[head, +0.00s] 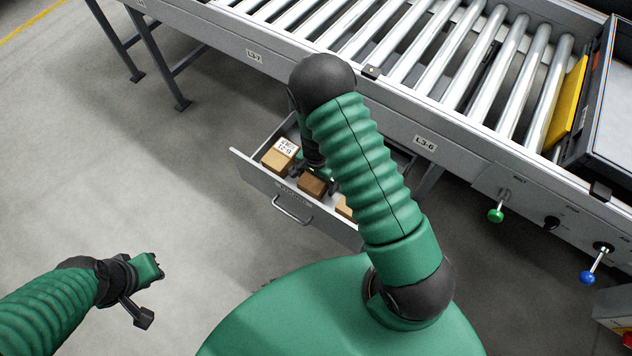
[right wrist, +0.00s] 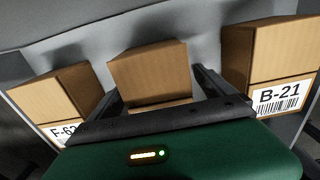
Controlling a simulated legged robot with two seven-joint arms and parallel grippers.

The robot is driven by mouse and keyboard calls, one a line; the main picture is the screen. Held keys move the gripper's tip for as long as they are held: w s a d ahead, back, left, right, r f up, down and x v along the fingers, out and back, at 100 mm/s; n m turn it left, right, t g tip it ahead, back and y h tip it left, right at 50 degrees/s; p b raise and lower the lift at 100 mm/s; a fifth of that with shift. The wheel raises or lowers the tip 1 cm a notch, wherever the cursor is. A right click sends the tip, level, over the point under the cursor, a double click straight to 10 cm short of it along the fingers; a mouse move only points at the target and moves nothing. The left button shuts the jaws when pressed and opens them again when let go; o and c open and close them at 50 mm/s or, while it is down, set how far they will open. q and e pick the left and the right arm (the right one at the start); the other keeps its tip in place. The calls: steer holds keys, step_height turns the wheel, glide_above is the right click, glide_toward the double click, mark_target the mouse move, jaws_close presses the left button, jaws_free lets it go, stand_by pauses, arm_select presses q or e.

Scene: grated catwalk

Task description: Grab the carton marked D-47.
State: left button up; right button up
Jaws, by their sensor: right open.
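Three brown cartons sit in a pulled-out grey drawer (head: 262,180). In the right wrist view, the right carton (right wrist: 274,68) is labelled B-21. The left carton (right wrist: 62,98) has a partly covered label that begins F-6. The middle carton (right wrist: 148,70) shows no readable label; its lower front is hidden behind my gripper, so D-47 is not seen anywhere. My right gripper (right wrist: 160,92) is open, with one finger on either side of the middle carton; contact cannot be told. In the head view my right arm partly covers the drawer. My left gripper (head: 145,290) hangs over bare floor, away from the cartons.
A roller conveyor (head: 440,50) runs above and behind the drawer, with plates L3-7 and L3-6. A yellow panel (head: 568,105) stands at its right end. Green (head: 495,215) and blue (head: 587,278) knobbed levers stick out at right. The floor at left is clear.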

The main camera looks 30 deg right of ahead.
steer(key=shift+d+r, duration=0.1)
steer(key=shift+d, duration=0.15)
steer(key=shift+c, duration=1.8)
steer(key=shift+a, duration=0.15)
steer(key=c, duration=1)
steer(key=shift+c, duration=1.3)
steer(key=shift+r, duration=0.1)
